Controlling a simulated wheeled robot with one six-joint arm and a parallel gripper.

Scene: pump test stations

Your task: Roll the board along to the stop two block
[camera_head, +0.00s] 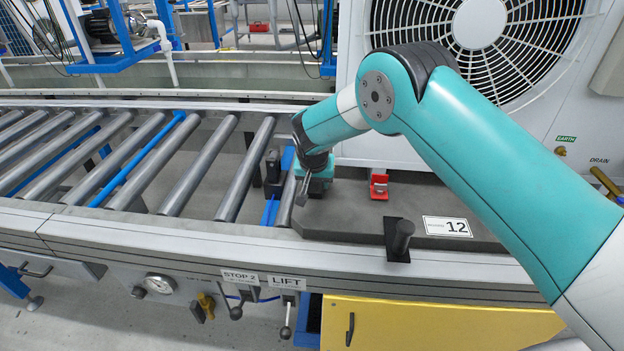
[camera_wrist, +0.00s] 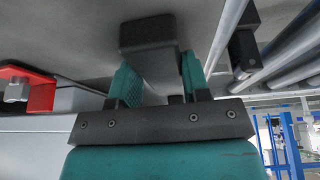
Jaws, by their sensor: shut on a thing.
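The board is a dark grey slab (camera_head: 345,215) with a white "12" label, lying on the roller line at right under a large white fan unit. A black post (camera_head: 400,238) stands at its front edge. My gripper (camera_head: 310,188) is at the board's left end. In the wrist view its teal fingers (camera_wrist: 160,78) are shut on a black handle post (camera_wrist: 148,34) of the board; the head view hides this grip. The stop two block (camera_head: 273,167), black and upright between rollers, stands just left of the board with a small gap. A black block also shows in the wrist view (camera_wrist: 243,48).
Bare rollers (camera_head: 190,180) run left of the block, with blue strips between some. The front rail (camera_head: 130,235) carries "STOP 2" (camera_head: 240,277) and "LIFT" (camera_head: 287,282) labels above levers.

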